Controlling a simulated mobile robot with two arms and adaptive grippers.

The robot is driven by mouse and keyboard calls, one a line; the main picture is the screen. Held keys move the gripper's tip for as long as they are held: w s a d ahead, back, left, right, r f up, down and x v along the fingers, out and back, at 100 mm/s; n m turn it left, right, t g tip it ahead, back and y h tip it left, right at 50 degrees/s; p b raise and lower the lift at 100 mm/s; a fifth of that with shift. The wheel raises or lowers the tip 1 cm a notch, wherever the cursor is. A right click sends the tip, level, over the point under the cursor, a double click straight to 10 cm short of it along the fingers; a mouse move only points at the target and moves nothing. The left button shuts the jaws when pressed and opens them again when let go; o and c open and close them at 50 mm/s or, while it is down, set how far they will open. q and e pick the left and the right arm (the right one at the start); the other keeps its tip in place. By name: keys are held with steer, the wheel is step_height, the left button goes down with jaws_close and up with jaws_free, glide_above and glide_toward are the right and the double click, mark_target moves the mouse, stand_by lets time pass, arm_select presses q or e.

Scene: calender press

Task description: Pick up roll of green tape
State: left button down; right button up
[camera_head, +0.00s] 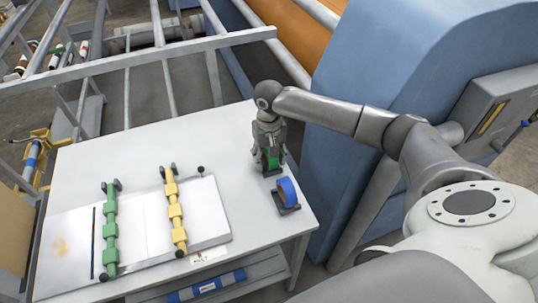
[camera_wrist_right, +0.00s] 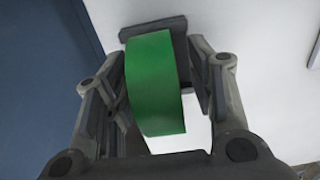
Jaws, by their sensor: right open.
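The roll of green tape (camera_wrist_right: 155,82) stands on edge in a dark holder (camera_wrist_right: 154,27) on the white table. In the head view the green tape (camera_head: 271,161) is partly hidden by my right gripper (camera_head: 269,152), which points down over it. In the right wrist view my right gripper (camera_wrist_right: 158,95) is open, with one finger on each side of the tape. Gaps between the fingers and the tape are hard to judge. My left gripper is not in view.
A blue tape roll (camera_head: 286,191) in its own holder stands close by on the table (camera_head: 225,150). A board with green (camera_head: 110,230) and yellow (camera_head: 175,210) bars lies at the left. The blue press (camera_head: 410,60) stands right of the table, and a grey rail (camera_head: 140,58) runs behind.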

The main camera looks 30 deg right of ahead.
steer(key=c, duration=1.1)
steer(key=shift+r, duration=0.15)
steer(key=shift+r+b, duration=0.6)
steer(key=shift+r, duration=0.05)
steer(key=s+a+r+b, duration=0.3)
steer(key=s+a+r, duration=0.2)
steer(key=a+r, duration=0.6)
steer(key=shift+a+r, duration=0.25)
steer(key=shift+a, duration=0.85)
